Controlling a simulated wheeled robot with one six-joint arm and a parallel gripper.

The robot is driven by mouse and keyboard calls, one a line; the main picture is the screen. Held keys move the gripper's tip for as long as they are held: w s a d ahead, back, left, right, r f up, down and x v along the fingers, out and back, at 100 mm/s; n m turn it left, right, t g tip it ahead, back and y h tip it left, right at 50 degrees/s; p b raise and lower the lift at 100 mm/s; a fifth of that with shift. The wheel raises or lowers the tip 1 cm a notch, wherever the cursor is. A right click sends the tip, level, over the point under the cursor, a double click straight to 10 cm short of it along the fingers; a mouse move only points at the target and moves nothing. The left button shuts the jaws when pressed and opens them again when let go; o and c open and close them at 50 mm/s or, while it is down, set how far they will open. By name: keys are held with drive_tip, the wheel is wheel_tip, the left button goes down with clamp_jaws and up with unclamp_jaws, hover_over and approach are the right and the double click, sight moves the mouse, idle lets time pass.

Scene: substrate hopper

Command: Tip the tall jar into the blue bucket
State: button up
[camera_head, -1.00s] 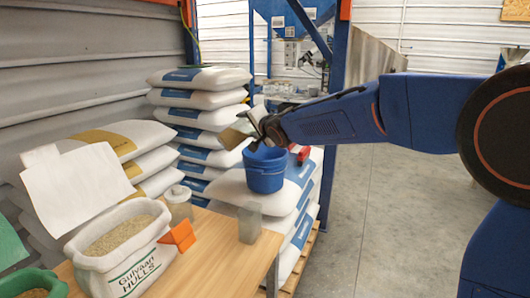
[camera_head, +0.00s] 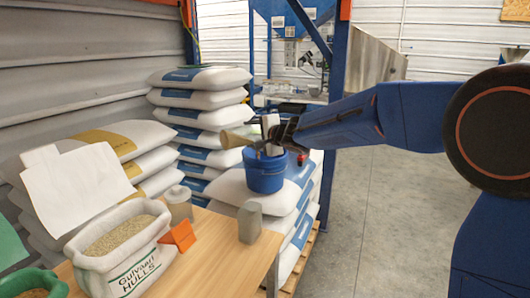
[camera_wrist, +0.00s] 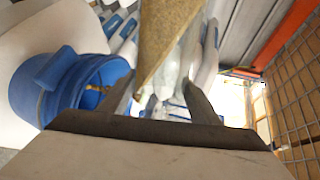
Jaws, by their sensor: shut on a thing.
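The blue bucket (camera_head: 265,174) stands upright on a stack of white sacks beyond the wooden table; it also shows at the left of the wrist view (camera_wrist: 38,95). A little yellow-brown matter shows inside it there. My gripper (camera_head: 270,137) is just above the bucket's rim, shut on the tall jar (camera_head: 236,138). The jar lies about sideways, its tan part pointing left in the head view. In the wrist view, tan material (camera_wrist: 165,40) shows above the two fingers (camera_wrist: 160,103). Whether anything is falling from the jar cannot be told.
The wooden table (camera_head: 222,250) holds a bag of hulls (camera_head: 128,262), a lidded jar (camera_head: 179,205), an orange wedge (camera_head: 179,235) and a grey block-like container (camera_head: 250,222). Stacked sacks (camera_head: 200,95) stand behind. Floor at right is clear.

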sight(250, 127)
drive_tip(key=shift+w+d+f+m, duration=0.15)
drive_tip(key=shift+d+f+m, duration=0.1)
drive_tip(key=shift+m, duration=0.35)
drive_tip(key=shift+w+d+m+g+y, duration=0.1)
drive_tip(key=shift+w+m+g+y, duration=0.15)
drive_tip(key=shift+m, duration=0.25)
drive_tip(key=shift+d+m+g+y, duration=0.1)
drive_tip(key=shift+m+g+y, duration=0.05)
drive_tip(key=shift+m+y, duration=0.3)
drive_tip(key=shift+s+a+n+t+h, duration=0.35)
drive_tip(key=shift+n+h, duration=0.25)
drive_tip(key=shift+n, duration=0.35)
drive_tip(key=shift+s+a+r+n+h, duration=0.15)
drive_tip(key=shift+r+n, duration=0.1)
drive_tip(key=shift+n, duration=0.3)
drive_tip(key=shift+s+a+r+n+h, duration=0.15)
drive_tip(key=shift+r+n, duration=0.1)
drive_tip(key=shift+n, duration=0.3)
drive_tip(key=shift+s+a+r+n+t+h, duration=0.15)
drive_tip(key=shift+r+n+t, duration=0.15)
drive_tip(key=shift+r+n, duration=0.4)
drive_tip(key=shift+a+r+n+t+h, duration=0.15)
drive_tip(key=shift+r+n+t, duration=0.1)
drive_tip(key=shift+r+n, duration=0.4)
drive_tip(key=shift+s+a+r+n+t+h, duration=0.15)
drive_tip(key=shift+r+n+t+h, duration=0.2)
drive_tip(key=shift+r+n, duration=0.55)
drive_tip(key=shift+r+n, duration=0.15)
drive_tip(key=shift+n, duration=0.2)
